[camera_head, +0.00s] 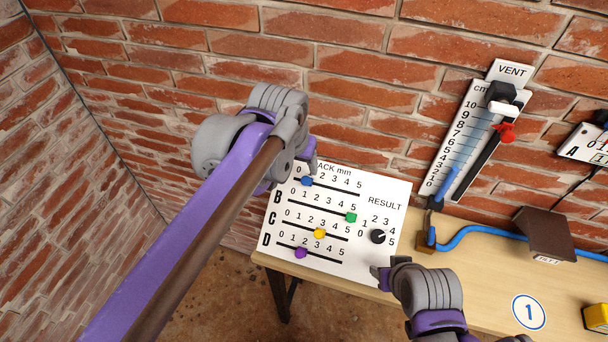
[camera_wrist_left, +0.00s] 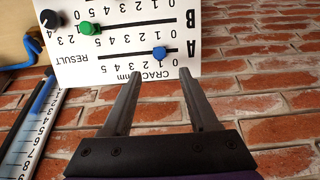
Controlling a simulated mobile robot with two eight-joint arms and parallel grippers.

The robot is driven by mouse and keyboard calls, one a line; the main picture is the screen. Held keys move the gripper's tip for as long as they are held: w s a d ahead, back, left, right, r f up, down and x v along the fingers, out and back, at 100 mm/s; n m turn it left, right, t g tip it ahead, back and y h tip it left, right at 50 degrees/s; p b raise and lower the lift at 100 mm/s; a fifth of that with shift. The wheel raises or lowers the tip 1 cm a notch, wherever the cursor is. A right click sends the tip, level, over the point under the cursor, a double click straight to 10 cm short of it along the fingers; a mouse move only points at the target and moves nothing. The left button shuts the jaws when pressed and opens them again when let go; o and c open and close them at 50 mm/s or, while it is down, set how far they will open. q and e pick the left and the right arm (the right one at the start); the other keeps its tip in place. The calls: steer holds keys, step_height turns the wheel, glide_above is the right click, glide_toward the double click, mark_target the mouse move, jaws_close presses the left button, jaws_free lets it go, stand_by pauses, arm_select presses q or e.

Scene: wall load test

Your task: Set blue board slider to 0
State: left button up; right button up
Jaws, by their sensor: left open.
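The white board (camera_head: 385,200) leans against the brick wall, with slider rows A to D. The blue slider (camera_head: 307,181) sits on the top row A, near mark 1, close to the track's left end. My left gripper (camera_head: 312,160) is at the board's top left corner, and its wrist hides part of the heading. In the left wrist view the board is upside down. There the blue slider (camera_wrist_left: 159,53) appears between and beyond the tips of the open, empty left gripper (camera_wrist_left: 160,73). My right gripper (camera_head: 388,270) is by the board's lower right corner; its fingers are unclear.
The green (camera_head: 351,217), yellow (camera_head: 319,233) and purple (camera_head: 301,252) sliders and a black RESULT knob (camera_head: 378,237) share the board. The wooden table (camera_head: 470,265) carries a blue hose (camera_head: 480,231) and brown block (camera_head: 545,235). The VENT gauge (camera_head: 465,135) is on the wall.

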mark_target(305, 179)
arm_select(q)
steer(key=x, duration=0.8)
steer(key=shift+f, duration=0.4)
jaws_close()
stand_by(0.9)
